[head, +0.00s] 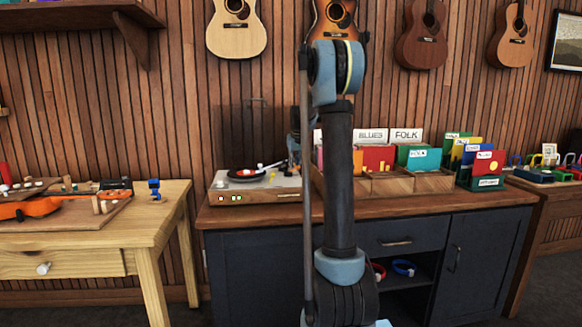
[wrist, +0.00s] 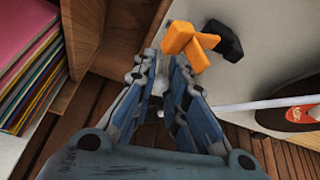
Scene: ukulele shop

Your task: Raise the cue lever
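The turntable (head: 255,190) stands on the dark blue cabinet, left of my arm, with a black record (head: 246,174) on it. In the wrist view the record's red centre (wrist: 303,114) and the pale tonearm (wrist: 265,103) are at the right. My gripper (wrist: 166,62) is over the turntable's edge, its fingers a narrow gap apart. A small grey part (wrist: 160,74) shows between or beyond the fingers; I cannot tell if it is the cue lever. An orange piece (wrist: 187,40) and a black piece (wrist: 225,38) are just beyond the right finger. In the head view my arm partly hides this area.
A wooden record crate (head: 400,183) with coloured sleeves is right of the turntable; its wooden wall (wrist: 85,35) is close to my left finger. A wooden workbench (head: 140,222) with an orange instrument (head: 40,207) is at the left. Guitars hang on the wall.

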